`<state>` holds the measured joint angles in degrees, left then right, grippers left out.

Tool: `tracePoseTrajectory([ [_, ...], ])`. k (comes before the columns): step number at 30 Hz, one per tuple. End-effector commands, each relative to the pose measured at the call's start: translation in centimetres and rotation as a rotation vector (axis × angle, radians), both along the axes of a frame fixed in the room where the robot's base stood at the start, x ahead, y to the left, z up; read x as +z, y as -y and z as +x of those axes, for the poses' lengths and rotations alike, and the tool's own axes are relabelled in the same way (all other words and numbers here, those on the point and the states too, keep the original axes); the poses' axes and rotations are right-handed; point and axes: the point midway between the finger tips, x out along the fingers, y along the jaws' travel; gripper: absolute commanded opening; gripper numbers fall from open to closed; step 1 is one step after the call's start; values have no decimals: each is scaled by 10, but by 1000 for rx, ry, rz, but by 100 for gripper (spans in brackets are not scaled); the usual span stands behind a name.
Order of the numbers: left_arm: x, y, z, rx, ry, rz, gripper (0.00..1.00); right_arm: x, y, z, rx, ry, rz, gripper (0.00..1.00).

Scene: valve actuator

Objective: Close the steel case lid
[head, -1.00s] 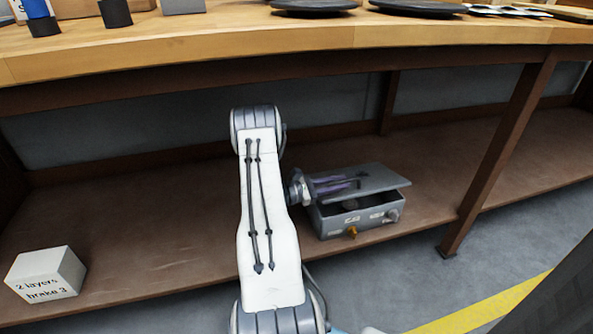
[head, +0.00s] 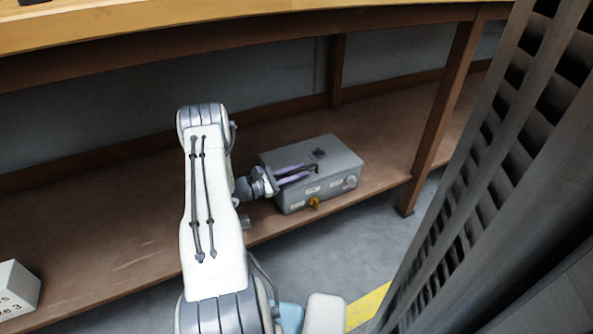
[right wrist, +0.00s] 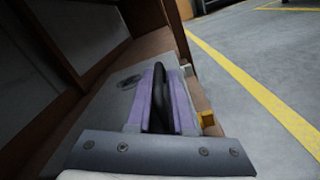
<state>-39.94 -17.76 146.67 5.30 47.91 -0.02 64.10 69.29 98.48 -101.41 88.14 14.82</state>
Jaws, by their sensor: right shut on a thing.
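The grey steel case (head: 325,192) stands on the brown lower shelf, its front showing small labels and an orange latch (head: 314,203). Its lid (head: 338,154) lies flat on top in the head view, with no gap that I can make out. My right gripper (head: 298,174) lies over the lid's left part, its purple fingers pointing right. In the right wrist view, its fingers (right wrist: 160,98) are shut around a black bar (right wrist: 157,100), which looks like the lid's handle. The fingers hide much of the lid's top there. My left gripper is not in view.
The shelf (head: 110,235) is bare left of my right arm, with a white block (head: 15,288) at its front left edge. A wooden table leg (head: 443,115) stands right of the case. A dark slatted panel (head: 490,170) fills the right side.

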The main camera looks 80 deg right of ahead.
Motion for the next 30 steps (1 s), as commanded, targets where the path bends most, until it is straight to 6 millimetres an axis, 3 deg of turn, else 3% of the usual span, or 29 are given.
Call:
tracePoseTrajectory([
  [2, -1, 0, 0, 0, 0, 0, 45, -1, 4, 3, 11, 9, -4, 0],
  [3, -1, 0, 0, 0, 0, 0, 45, -1, 4, 3, 11, 9, -4, 32],
  [4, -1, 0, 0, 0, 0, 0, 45, -1, 4, 3, 11, 8, -4, 43],
  [17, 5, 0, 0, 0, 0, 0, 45, 1, -4, 10, 11, 2, 0, 45],
  [30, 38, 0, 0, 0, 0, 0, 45, 1, -52, 74, 13, 3, -2, 45],
])
